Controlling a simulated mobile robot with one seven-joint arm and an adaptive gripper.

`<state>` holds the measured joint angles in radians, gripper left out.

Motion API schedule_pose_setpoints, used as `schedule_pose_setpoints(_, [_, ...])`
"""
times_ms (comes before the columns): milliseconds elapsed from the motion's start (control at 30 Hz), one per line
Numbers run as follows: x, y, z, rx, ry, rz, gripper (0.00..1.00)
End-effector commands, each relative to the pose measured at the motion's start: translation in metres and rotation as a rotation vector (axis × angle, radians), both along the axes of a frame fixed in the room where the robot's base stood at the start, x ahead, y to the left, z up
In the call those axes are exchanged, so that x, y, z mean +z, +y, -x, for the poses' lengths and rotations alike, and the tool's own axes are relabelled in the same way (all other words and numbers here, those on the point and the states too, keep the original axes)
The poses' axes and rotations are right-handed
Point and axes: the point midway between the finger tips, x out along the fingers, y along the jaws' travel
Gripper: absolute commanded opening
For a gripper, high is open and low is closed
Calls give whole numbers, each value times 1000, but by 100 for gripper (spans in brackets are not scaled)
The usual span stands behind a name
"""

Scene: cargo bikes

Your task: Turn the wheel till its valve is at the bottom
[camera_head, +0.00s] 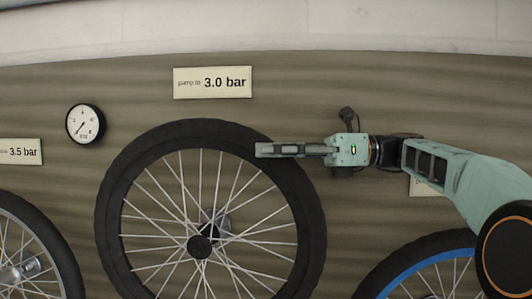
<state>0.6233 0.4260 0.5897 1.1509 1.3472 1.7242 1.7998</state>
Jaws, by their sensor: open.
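A black-tyred wheel (135,167) with thin silver spokes and a dark hub (200,247) stands upright at the centre in the head view. Its lowest part is cut off by the frame's bottom edge. I cannot make out its valve. My gripper (262,150) is open and reaches in from the right, its fingers seen edge-on and pointing left. The fingers overlap the upper right of the tyre in the picture. I cannot tell whether they touch it.
A second wheel (52,245) is partly visible at lower left, and a blue-rimmed wheel (420,265) at lower right.

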Motion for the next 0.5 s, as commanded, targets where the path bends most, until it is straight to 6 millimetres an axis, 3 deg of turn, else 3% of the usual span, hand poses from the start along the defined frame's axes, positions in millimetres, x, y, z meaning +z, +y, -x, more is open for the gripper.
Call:
schedule_pose_setpoints(400, [0, 10, 1, 0, 0, 0, 46])
schedule_pose_setpoints(500, [0, 10, 1, 0, 0, 0, 35])
